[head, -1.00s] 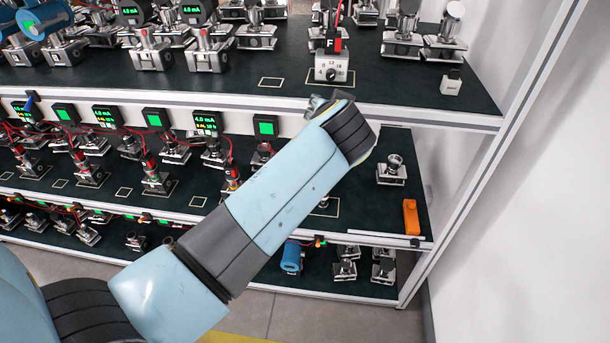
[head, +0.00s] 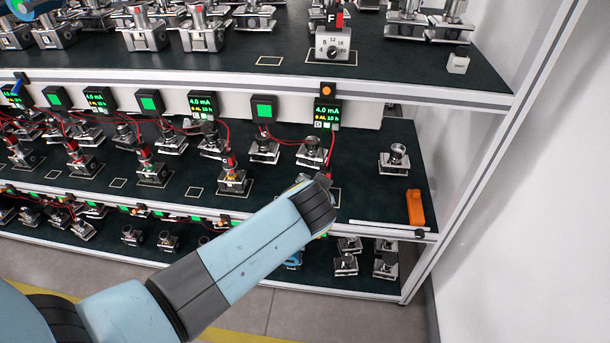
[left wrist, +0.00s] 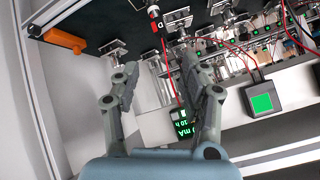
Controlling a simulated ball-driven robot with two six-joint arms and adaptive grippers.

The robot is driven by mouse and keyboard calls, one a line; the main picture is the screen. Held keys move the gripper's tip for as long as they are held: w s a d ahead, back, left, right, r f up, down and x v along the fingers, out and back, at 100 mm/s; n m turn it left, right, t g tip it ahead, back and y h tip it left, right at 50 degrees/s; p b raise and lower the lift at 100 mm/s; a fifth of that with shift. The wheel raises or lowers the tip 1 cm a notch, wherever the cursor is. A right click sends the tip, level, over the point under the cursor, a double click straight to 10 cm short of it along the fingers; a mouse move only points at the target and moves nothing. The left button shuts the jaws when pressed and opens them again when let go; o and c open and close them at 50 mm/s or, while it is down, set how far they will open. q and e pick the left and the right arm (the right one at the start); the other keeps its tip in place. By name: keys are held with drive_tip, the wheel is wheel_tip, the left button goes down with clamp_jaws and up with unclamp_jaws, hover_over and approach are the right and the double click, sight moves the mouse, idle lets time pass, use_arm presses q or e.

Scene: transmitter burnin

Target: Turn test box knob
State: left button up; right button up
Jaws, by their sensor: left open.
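The test box (head: 333,45) is a small pale box with a numbered dial and a dark round knob (head: 333,51). It stands on the top shelf in the head view, with a black and red block marked F at its top. My left gripper (left wrist: 158,66) is open in the left wrist view, its two fingers apart. I cannot make out anything held between them. In the head view my left forearm ends at the middle shelf, below and apart from the box, and hides the fingers. The right gripper is not in view.
A display reading 4.0 mA (head: 327,112) and an orange button (head: 327,90) sit below the top shelf edge. Red wires run to metal transmitters (head: 311,152). An orange tool (head: 415,207) lies at the middle shelf's right. A shelf post (head: 520,110) bounds the right side.

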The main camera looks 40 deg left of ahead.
sight(332, 54)
use_arm(q)
drive_tip(key=s+d+f+m+g+h+b, duration=0.1)
drive_tip(key=s+f, duration=0.3)
drive_tip(key=f, duration=0.4)
drive_tip(key=shift+s+f+b, duration=0.2)
drive_tip(key=shift+f+b, duration=0.1)
drive_tip(key=shift+f, duration=0.05)
drive_tip(key=w+d+r+m+t+h+p, duration=0.2)
drive_tip(key=w+d+r+t+h+p, duration=0.15)
drive_tip(key=w+d+r, duration=0.45)
drive_tip(key=w+r+t+p, duration=0.2)
drive_tip(key=w+r+t, duration=0.1)
drive_tip(key=r, duration=0.6)
drive_tip(key=w+r+t+p, duration=0.2)
drive_tip(key=w+r+t, duration=0.1)
drive_tip(key=r, duration=0.7)
drive_tip(key=a+r+n+g+y+p, duration=0.2)
drive_tip(key=a+r+n+y+p, duration=0.35)
drive_tip(key=a+r+y, duration=0.4)
drive_tip(key=w+a+f+g, duration=0.1)
drive_tip(key=a, duration=0.1)
drive_tip(key=w+a+f+g+h, duration=0.1)
drive_tip(key=w+a+f, duration=0.1)
drive_tip(key=a, duration=0.1)
drive_tip(key=w+a+f+n+g+h, duration=0.1)
drive_tip(key=w+a+g, duration=0.1)
drive_tip(key=shift+w+a+f+p, duration=0.15)
drive_tip(key=shift+w+f+p, duration=0.1)
drive_tip(key=shift+f+p, duration=0.15)
